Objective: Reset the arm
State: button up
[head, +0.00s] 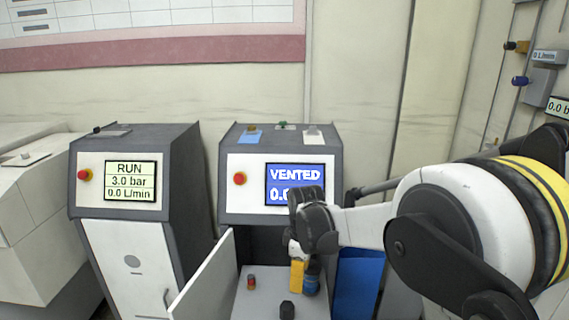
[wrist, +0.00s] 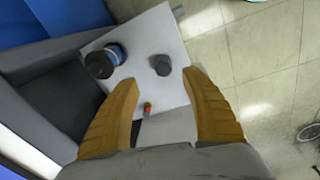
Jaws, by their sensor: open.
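My gripper (head: 299,268) is at the end of my white and black arm, in front of the right cabinet, pointing down over its open bay. On the shelf stand a blue and black cylinder (wrist: 105,60), a dark grey knob-like piece (wrist: 160,65) and a small red piece (wrist: 147,108). The head view also shows the small red piece (head: 251,282) and the dark piece (head: 287,310). The cylinder (head: 312,280) is partly behind a finger.
The right cabinet (head: 232,190) has a screen reading VENTED, partly covered by my arm, and a red button. Its door (head: 205,280) stands open on the left. The left cabinet (head: 90,215) reads RUN, 3.0 bar. A blue bin (head: 358,285) stands at the right.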

jog(key=s+d+r+m+t, duration=0.3)
jog(key=s+d+r+m, duration=0.55)
jog(key=s+r, duration=0.45)
jog(key=s+d+m+t, duration=0.1)
jog(key=s+d+m, duration=0.2)
jog(key=s, duration=0.3)
jog(key=s+d+f+m+t, duration=0.1)
jog(key=s+d+m+t, duration=0.1)
jog(key=s, duration=0.4)
jog(key=shift+d+m, duration=0.65)
jog(key=shift+m, duration=0.1)
